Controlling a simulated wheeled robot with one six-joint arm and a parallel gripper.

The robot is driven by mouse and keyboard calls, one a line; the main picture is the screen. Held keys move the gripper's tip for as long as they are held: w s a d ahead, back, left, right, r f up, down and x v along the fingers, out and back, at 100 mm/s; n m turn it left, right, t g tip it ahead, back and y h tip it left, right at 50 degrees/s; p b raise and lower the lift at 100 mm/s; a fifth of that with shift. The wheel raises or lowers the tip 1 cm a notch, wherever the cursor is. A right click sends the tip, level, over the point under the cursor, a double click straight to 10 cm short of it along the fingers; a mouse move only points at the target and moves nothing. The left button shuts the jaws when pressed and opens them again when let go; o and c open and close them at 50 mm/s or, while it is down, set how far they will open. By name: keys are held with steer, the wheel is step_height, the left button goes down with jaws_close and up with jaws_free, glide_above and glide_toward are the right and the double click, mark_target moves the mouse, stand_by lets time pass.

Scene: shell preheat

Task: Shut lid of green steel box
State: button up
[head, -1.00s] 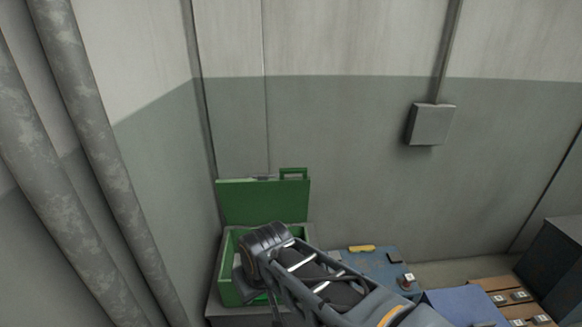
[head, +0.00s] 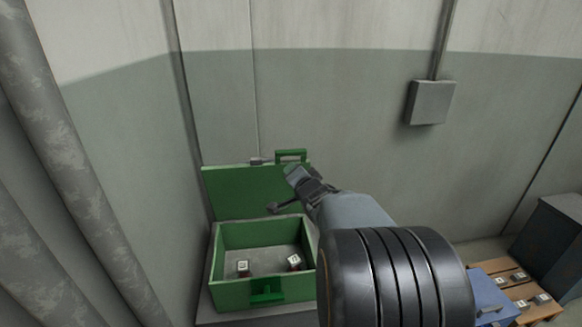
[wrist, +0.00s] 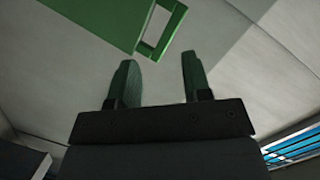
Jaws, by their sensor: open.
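The green steel box (head: 235,296) stands open near the wall corner in the head view, with a latch on its front. Its green lid (head: 235,190) stands up at the back, with a loop handle (head: 291,152) on its top edge. The lid (wrist: 95,15) and handle (wrist: 146,42) also show at the top of the wrist view. Two small blocks with white tops, a left one (head: 243,268) and a right one (head: 294,262), lie inside the box. My gripper (head: 284,192) is open and empty, in front of the lid's right part in the picture; contact cannot be told.
A blue surface (head: 484,292) and a wooden pallet (head: 545,309) with several small blocks lie at the right. A dark cabinet (head: 555,240) stands at the far right. Grey pipes (head: 75,165) run down the left. A grey wall box (head: 430,102) hangs above free wall.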

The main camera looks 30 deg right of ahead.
mark_target(293, 155)
steer(key=s+d+f+m+t+y+b, duration=0.1)
steer(key=d+f+m+t+y+b, duration=0.1)
steer(key=d+m+t+y+b, duration=0.25)
steer(key=shift+n+h, duration=0.35)
steer(key=shift+n, duration=0.3)
steer(key=w, duration=0.4)
steer(key=w+d+r, duration=0.1)
steer(key=w, duration=0.3)
steer(key=w+r+p, duration=0.1)
steer(key=w, duration=0.4)
steer(key=shift+d+r, duration=0.25)
steer(key=shift+d, duration=0.1)
steer(key=shift+s, duration=0.1)
steer(key=shift+c, duration=0.4)
jaws_close()
